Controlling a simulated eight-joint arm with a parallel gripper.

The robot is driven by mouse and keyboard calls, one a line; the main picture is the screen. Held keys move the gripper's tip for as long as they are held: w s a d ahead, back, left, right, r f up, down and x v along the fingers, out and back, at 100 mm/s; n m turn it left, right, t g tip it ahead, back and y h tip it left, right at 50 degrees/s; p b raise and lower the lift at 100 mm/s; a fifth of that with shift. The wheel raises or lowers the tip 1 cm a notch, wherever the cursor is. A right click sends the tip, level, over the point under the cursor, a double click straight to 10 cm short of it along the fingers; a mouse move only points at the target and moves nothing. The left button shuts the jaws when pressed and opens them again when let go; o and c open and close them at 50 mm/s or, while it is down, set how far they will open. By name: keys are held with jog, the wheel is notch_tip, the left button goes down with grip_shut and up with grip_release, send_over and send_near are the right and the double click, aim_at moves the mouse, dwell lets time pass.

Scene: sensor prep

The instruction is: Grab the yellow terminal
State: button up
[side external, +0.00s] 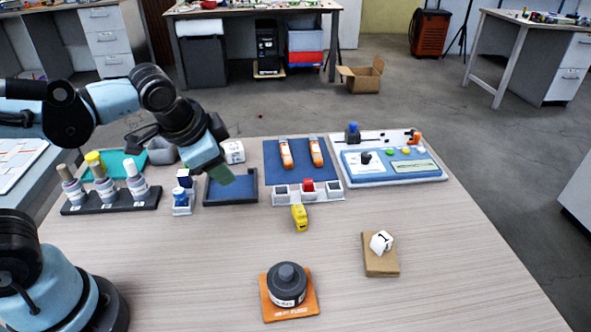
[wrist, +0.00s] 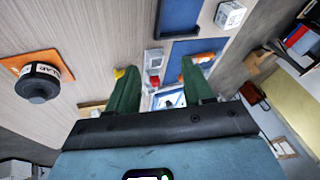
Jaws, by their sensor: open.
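The yellow terminal (side external: 300,217) is a small block on the bare table, just in front of the white three-slot holder (side external: 330,196). In the wrist view a small bit of yellow (wrist: 119,73), likely the terminal, shows beside the left finger, which hides part of it. My gripper (side external: 222,178) is above and left of the terminal, over the blue tray, apart from it. The wrist view shows its two green fingers (wrist: 158,67) spread apart and holding nothing.
A bottle rack (side external: 110,204) stands at left, with a dark-edged blue tray (side external: 247,190) beside it. A blue mat (side external: 299,172) holds two orange items; a control panel (side external: 432,176) is behind right. A black weight on an orange plate (side external: 312,306) and a white cube on a brown block (side external: 381,268) stand in front.

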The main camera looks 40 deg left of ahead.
jog(key=w+d+f+m+y, duration=0.1)
jog(key=w+d+m+y, duration=0.3)
jog(key=m, duration=0.3)
jog(key=m+t+y, duration=0.2)
jog(key=m+y, duration=0.3)
jog(key=m, duration=0.7)
send_near(301, 213)
jog(key=shift+w+d, duration=0.15)
jog(key=shift+d, duration=0.05)
jog(key=shift+d+f+y, duration=0.2)
jog(key=shift+d+y, duration=0.05)
jog(key=shift+y, duration=0.05)
jog(key=shift+f, duration=0.15)
jog(key=x, duration=0.6)
jog(key=shift+a, duration=0.2)
jog(key=shift+x, duration=2.65)
jog(key=shift+a, duration=0.1)
